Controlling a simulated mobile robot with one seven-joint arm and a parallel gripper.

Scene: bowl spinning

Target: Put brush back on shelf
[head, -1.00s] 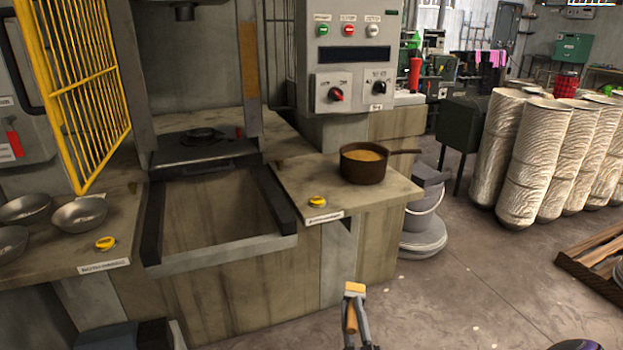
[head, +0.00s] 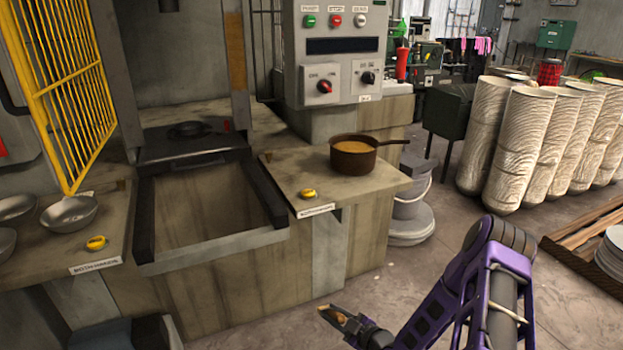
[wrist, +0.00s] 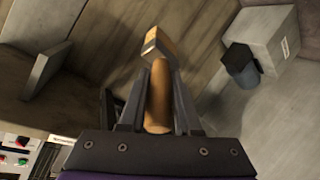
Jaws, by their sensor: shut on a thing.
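My gripper (head: 345,322) is at the bottom of the head view, low in front of the machine and over the floor. It is shut on the brush (wrist: 158,92), which has a tan wooden handle and a paler block-like end. In the wrist view the handle stands between the fingers and the block end points away from them. In the head view the brush is small and partly hidden by the fingers. A brown pot (head: 352,158) with yellowish contents stands on the right-hand ledge (head: 375,190) of the machine. I cannot tell which surface is the shelf.
A yellow button (head: 309,194) sits on the right ledge, left of the pot. Metal bowls (head: 69,214) and another yellow button (head: 97,243) are on the left ledge. A yellow cage door (head: 75,90) stands at left. Grey buckets (head: 411,205) stand right of the machine. The floor ahead is clear.

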